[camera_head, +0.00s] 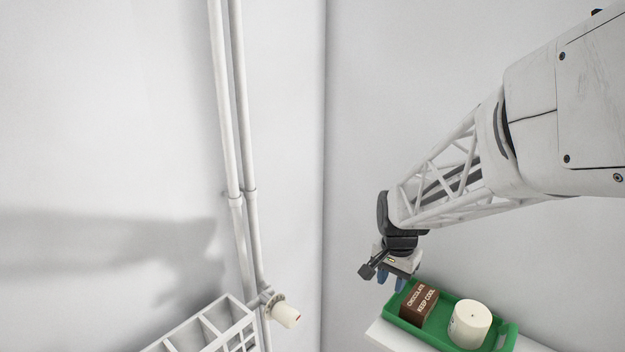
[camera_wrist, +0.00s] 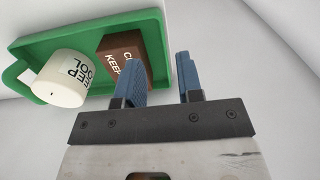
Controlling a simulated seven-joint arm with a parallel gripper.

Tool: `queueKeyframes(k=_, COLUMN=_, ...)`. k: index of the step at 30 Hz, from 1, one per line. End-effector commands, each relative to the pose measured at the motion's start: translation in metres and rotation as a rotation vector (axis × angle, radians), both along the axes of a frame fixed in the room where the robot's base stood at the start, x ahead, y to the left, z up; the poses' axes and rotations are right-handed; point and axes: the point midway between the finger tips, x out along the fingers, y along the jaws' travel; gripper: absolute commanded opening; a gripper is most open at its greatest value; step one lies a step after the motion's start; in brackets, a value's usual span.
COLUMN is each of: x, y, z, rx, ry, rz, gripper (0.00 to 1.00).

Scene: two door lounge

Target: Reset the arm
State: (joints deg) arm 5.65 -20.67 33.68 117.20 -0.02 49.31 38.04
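My gripper (camera_head: 391,282) hangs at the end of my arm, near the left end of a green tray. In the wrist view its two blue fingers (camera_wrist: 161,78) are apart with nothing between them. The left finger overlaps the edge of a brown box in that view; I cannot tell whether they touch.
The green tray (camera_head: 505,338) stands on a white surface (camera_head: 384,333) at the lower right. It holds a brown chocolate box (camera_head: 418,304) and a white cylinder (camera_head: 468,325). A white divided rack (camera_head: 213,328) and wall pipes (camera_head: 240,150) with a white valve knob (camera_head: 285,315) are at left.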

Motion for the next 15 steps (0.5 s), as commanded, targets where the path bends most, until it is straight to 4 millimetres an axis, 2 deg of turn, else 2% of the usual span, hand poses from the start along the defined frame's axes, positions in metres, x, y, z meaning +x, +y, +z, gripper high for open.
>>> queueKeyframes(k=5, x=-0.025, y=0.009, z=0.029, rx=-0.006, ry=-0.033, rz=0.096, gripper=0.34)
queueKeyframes(k=8, x=-0.049, y=0.016, z=0.051, rx=-0.013, ry=-0.059, rz=0.181, gripper=0.34)
queueKeyframes(k=15, x=-0.125, y=0.033, z=0.099, rx=-0.044, ry=-0.133, rz=0.435, gripper=0.34)
